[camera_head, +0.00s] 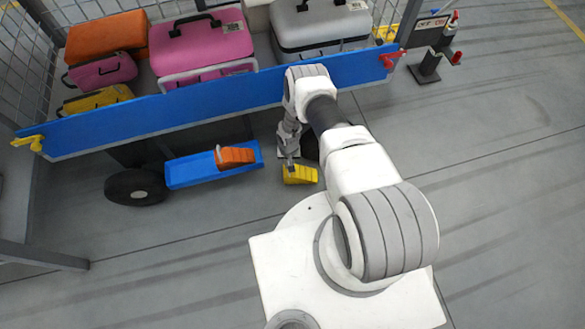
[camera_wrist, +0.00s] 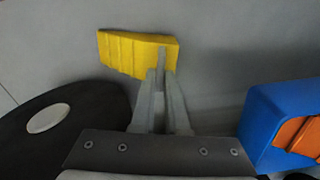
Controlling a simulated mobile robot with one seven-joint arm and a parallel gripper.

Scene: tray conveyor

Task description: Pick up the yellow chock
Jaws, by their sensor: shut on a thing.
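The yellow chock (camera_head: 300,175) is a ribbed wedge low by the cart, just left of my arm in the head view. In the wrist view the yellow chock (camera_wrist: 130,53) extends up and left from my fingertips. My gripper (camera_wrist: 160,75) is shut on the chock's right end in that view. In the head view my gripper (camera_head: 290,161) reaches down to the chock from above. The fingers hide a small part of it. I cannot tell whether the chock touches the floor.
A blue tray (camera_head: 190,170) holding an orange chock (camera_head: 236,156) is left of the yellow chock. A black wheel (camera_head: 135,187) stands near the tray. The cart's blue side board (camera_head: 200,105) runs above, with several cases behind it. Open floor lies to the right.

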